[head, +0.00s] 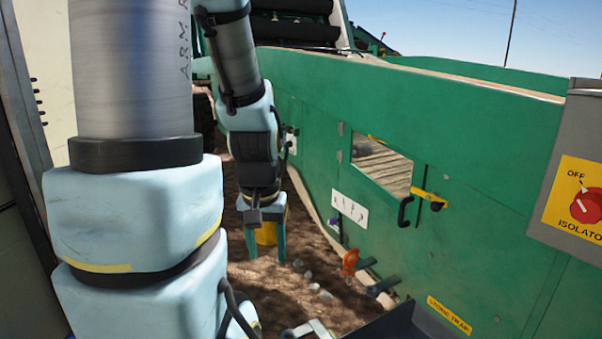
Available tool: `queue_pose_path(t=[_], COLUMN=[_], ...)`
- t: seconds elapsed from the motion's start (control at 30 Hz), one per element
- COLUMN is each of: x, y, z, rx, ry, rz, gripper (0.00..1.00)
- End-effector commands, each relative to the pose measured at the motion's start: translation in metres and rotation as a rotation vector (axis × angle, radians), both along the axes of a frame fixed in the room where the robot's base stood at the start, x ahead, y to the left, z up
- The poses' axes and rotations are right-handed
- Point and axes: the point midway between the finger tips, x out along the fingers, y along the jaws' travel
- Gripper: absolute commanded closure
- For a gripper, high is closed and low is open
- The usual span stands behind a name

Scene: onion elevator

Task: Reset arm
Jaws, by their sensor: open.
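My arm comes down from the upper left, with its pale blue and black joints in front of the green machine. My gripper (266,257) points down over the brown soil, left of the machine wall. Its two teal fingers stand apart, so it is open. A yellow patch (266,233) shows between the fingers; I cannot tell whether it is part of the gripper or something behind it. No held object can be made out. My large upper arm links cover much of the left side of the view.
The green machine wall (480,215) fills the right, with a window hatch (381,165), yellow latch (430,199), black handle (405,211) and orange handle (350,262). A grey isolator box (572,140) juts in at right. Small stones (326,296) lie on the soil (262,290).

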Motion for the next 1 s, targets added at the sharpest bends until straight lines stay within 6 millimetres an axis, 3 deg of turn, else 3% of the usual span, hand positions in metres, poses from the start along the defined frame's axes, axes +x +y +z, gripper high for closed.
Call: queue_pose_path(t=[0.03,0.5,0.7,1.0], x=[0.000,0.000,0.000,0.000], y=[0.000,0.000,0.000,0.000], z=[0.035,0.178,0.209,0.212], rx=[0.000,0.000,0.000,0.000], ry=[0.000,0.000,0.000,0.000], rz=[0.000,0.000,0.000,0.000], gripper=[0.43,0.43,0.43,0.43])
